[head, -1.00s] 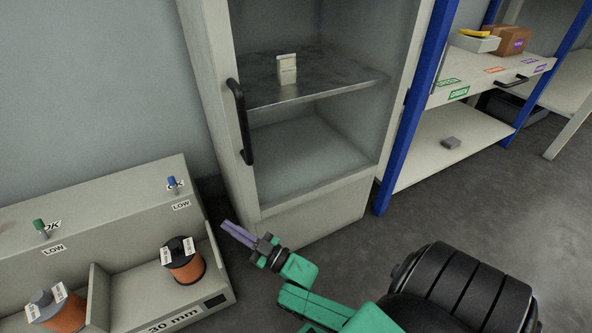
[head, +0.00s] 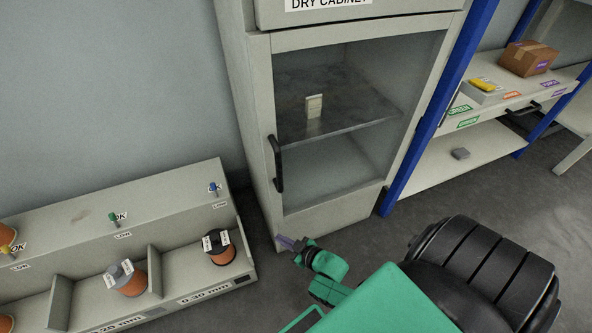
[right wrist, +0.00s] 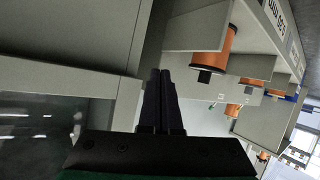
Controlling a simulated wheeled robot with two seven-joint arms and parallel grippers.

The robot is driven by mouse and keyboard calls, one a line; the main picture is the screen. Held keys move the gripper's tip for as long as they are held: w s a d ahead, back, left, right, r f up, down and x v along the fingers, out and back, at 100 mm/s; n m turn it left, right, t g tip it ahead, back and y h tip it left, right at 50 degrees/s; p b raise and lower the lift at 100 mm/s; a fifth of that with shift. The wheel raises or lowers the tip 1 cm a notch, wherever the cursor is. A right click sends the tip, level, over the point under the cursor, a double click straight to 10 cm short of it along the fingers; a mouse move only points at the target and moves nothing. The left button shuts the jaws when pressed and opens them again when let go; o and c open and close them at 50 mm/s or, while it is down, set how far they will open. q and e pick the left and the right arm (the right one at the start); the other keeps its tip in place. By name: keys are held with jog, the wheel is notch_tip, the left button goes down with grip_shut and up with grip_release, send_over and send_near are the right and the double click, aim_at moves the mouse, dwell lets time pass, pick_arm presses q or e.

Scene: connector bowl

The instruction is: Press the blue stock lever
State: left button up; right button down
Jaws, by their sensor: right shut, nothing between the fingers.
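The blue stock lever (head: 212,187) stands at the right end of the top ledge of the spool rack (head: 190,187), beside a small label and above a "LOW" label. A green lever (head: 112,217) and a yellow lever (head: 8,250) stand further left on the same ledge. My right gripper (head: 284,241) is shut and empty, in front of the dry cabinet's lower left corner, to the right of and below the blue lever and apart from it. In the right wrist view its fingers (right wrist: 162,85) are together, with the rack at the right. My left gripper is not in view.
Orange spools (head: 218,247) sit in the rack's bays. The dry cabinet (head: 262,130) with its black handle (head: 275,163) stands just right of the rack. A blue-posted shelf (head: 440,110) stands further right. Open floor lies between rack and cabinet front.

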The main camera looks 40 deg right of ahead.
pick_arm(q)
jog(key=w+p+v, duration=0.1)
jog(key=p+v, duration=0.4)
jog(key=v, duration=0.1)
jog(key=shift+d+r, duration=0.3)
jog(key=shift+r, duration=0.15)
pick_arm(e)
jog(key=s+g, duration=0.1)
jog(key=s, duration=0.1)
jog(key=s+d+g, duration=0.1)
jog(key=s+h, duration=0.1)
jog(key=s, duration=0.1)
jog(key=shift+s+d+m+g, duration=0.25)
jog(key=shift+s+m+g, duration=0.05)
jog(key=shift+s+g, duration=0.1)
jog(key=shift+w, duration=0.1)
